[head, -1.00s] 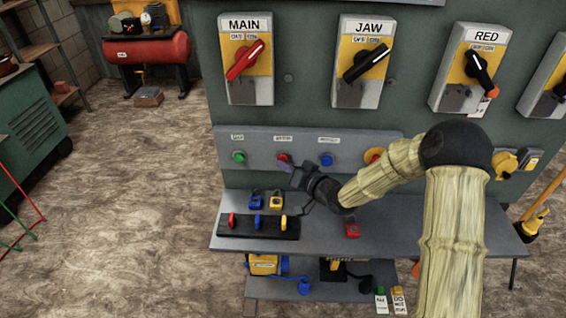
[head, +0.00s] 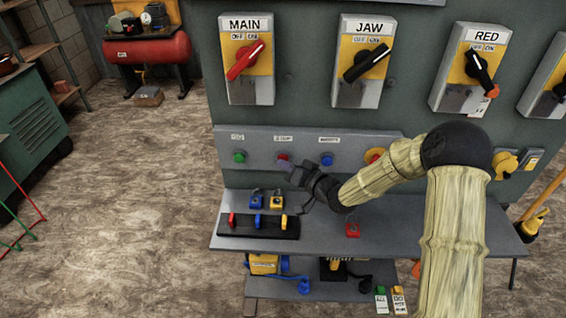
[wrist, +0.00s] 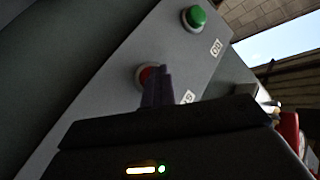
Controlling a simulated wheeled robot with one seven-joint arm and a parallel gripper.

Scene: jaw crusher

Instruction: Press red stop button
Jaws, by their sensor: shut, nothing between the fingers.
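The red stop button (head: 282,158) sits on the sloped grey panel, under a small label that reads like STOP. It also shows in the wrist view (wrist: 147,75), partly covered by my fingers. My gripper (head: 285,166) is shut and empty, with its fingertips right at the red button. In the wrist view the closed fingers (wrist: 157,88) overlap the button's lower right part. I cannot tell whether they touch it or whether it is pushed in. A green button (head: 239,157) is to its left and a blue button (head: 327,159) to its right.
A larger red button on yellow (head: 375,156) is farther right, partly behind my arm. Rotary switches MAIN (head: 246,60), JAW (head: 366,62) and RED (head: 478,68) are above. A rack of padlocks (head: 258,224) and a red padlock (head: 353,230) lie on the shelf below.

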